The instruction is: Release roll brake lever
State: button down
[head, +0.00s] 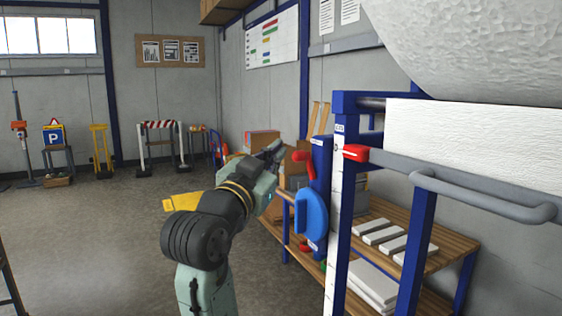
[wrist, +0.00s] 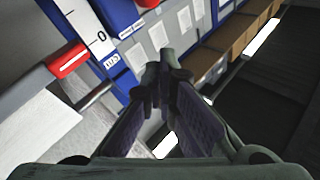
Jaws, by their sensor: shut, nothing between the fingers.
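A short red handle (head: 355,152) sits at the front blue post of the roll stand, at the end of a grey bar; it is probably the roll brake lever. It also shows at the upper left of the wrist view (wrist: 67,60). The large white roll (head: 480,40) hangs above it at the upper right. My gripper (head: 274,150) is left of the red handle and apart from it, with its fingers together and empty. In the wrist view the fingertips (wrist: 163,78) meet, pointing toward the blue frame and shelves.
A blue machine part with a round blue cover (head: 311,211) and a red curved handle (head: 300,168) stands close to my gripper. A curved grey rail (head: 485,197) juts out at the right. A wooden shelf (head: 440,240) holds pale blocks. The floor at left is open.

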jog(key=s, duration=0.1)
jog(key=s+a, duration=0.1)
jog(key=s, duration=0.1)
jog(key=s+a+r+b, duration=0.1)
jog(key=s, duration=0.1)
jog(key=shift+s, duration=0.25)
